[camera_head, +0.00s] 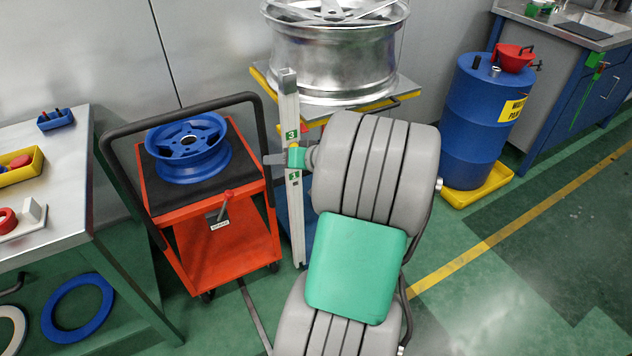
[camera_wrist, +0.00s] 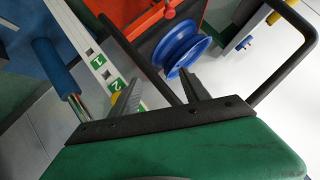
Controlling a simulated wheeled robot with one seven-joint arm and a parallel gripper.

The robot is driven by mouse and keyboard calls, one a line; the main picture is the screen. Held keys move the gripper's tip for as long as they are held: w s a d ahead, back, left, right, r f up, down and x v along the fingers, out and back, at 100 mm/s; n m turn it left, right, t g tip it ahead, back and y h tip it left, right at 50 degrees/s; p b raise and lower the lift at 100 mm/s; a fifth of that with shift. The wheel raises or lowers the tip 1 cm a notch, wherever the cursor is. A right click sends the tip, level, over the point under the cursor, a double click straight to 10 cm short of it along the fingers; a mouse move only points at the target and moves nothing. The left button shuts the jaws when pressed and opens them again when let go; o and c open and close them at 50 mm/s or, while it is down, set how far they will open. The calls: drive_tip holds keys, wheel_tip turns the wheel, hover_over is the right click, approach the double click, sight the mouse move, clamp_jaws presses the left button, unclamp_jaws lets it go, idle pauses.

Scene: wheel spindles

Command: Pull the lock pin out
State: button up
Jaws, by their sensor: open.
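A pale upright post (camera_head: 291,220) with green number labels stands right of the red trolley. In the wrist view the post (camera_wrist: 75,35) runs diagonally at the upper left. A small yellow knob (camera_wrist: 115,97) shows beside the post, partly behind my left finger; it may be the lock pin, but I cannot tell for sure.
A blue wheel (camera_head: 187,148) lies on the red trolley (camera_head: 222,255), whose dark handle (camera_head: 117,165) rises around it. A large silver wheel (camera_head: 335,60) rests on a stand behind the post. A blue drum (camera_head: 480,125) stands right, a workbench (camera_head: 55,225) left. Floor at right is open.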

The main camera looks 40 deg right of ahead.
drive_tip(key=s+d+f+m+t+h+b, duration=0.1)
drive_tip(key=s+d+f+m+t+h, duration=0.2)
drive_tip(key=d, duration=0.6)
drive_tip(key=shift+y, duration=0.5)
drive_tip(key=x, duration=0.4)
drive_tip(key=b+x, duration=0.1)
drive_tip(key=x, duration=0.1)
drive_tip(key=shift+w+r, duration=0.3)
drive_tip(key=shift+w, duration=0.15)
drive_tip(key=shift+c, duration=0.5)
clamp_jaws()
